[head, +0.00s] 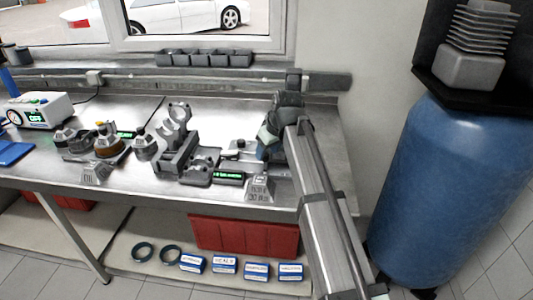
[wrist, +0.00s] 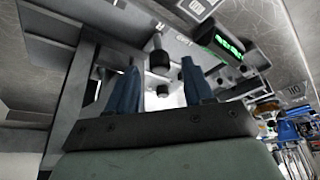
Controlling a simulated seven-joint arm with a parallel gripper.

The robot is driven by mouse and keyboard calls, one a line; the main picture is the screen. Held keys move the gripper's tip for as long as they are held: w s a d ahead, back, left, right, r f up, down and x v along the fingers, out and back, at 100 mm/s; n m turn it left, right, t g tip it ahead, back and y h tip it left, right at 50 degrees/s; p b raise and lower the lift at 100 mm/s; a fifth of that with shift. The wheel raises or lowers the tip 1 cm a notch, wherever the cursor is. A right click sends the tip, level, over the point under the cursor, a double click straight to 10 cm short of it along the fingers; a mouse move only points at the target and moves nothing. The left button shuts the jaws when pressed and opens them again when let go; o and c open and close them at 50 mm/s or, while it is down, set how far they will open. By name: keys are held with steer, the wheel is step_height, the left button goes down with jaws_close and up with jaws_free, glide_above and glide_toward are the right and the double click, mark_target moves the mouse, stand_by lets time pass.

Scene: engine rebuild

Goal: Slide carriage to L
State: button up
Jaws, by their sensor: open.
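My gripper (head: 266,148) is over the right end of the steel bench in the head view, with its fingers pointing down. In the wrist view my gripper (wrist: 158,84) has its two blue fingers apart. Small black knobs (wrist: 158,60) show in the gap between them, with light metal parts behind; I cannot tell whether the fingers touch anything. These belong to a grey fixture (head: 240,147) that my gripper partly hides in the head view. I cannot make out for certain which part is the carriage, and no L mark is legible.
A green-lit display (head: 229,177) and a grey sign block (head: 259,190) stand in front of the fixture. Grey engine stands (head: 178,150) are to the left. A blue drum (head: 440,180) stands beyond the bench's right end. Small bins (head: 205,58) line the back ledge.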

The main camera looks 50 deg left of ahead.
steer(key=shift+x, duration=1)
steer(key=shift+r, duration=0.1)
steer(key=shift+c, duration=0.2)
jaws_close()
